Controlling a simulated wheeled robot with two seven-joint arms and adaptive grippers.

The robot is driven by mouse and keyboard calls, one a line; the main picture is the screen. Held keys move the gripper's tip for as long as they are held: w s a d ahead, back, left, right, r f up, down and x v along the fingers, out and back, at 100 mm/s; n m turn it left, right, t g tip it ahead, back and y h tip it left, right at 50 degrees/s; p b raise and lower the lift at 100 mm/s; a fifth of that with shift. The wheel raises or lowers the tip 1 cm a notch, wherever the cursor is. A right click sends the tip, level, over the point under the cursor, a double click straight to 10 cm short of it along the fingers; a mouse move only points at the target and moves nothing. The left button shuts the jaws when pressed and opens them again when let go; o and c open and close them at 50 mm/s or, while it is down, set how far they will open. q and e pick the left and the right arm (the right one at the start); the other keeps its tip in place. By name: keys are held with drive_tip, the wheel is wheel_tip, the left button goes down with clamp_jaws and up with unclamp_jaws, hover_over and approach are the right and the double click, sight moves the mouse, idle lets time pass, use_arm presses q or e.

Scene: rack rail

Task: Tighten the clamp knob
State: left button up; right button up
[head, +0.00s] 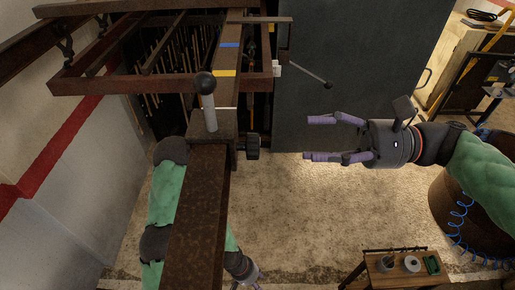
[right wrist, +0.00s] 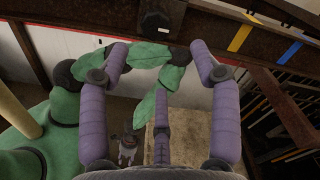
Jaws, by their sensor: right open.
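The black clamp knob (head: 252,146) sticks out from the right side of the dark clamp block (head: 212,128) on the brown rail (head: 195,215). A grey lever with a black ball (head: 205,83) stands up from the clamp. My right gripper (head: 309,138) is open and empty, right of the knob and apart from it, its purple fingers pointing left at it.
Blue tape (head: 229,45) and yellow tape (head: 224,73) mark the rail. A thin rod with a black end (head: 312,72) juts out above my right gripper. A dark panel (head: 350,60) stands behind. A small wooden table (head: 400,270) is at lower right. Floor between knob and gripper is clear.

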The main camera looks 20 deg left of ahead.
sight(258, 146)
drive_tip(key=p+x, duration=0.1)
drive_tip(key=x, duration=0.2)
drive_tip(key=p+x, duration=0.1)
drive_tip(key=x, duration=0.3)
drive_tip(key=p+x, duration=0.1)
drive_tip(key=x, duration=0.2)
drive_tip(key=shift+s+a+r, duration=0.15)
drive_tip(key=shift+s+a, duration=0.05)
drive_tip(key=shift+s, duration=0.25)
drive_tip(key=c, duration=1.2)
drive_tip(key=shift+o, duration=0.2)
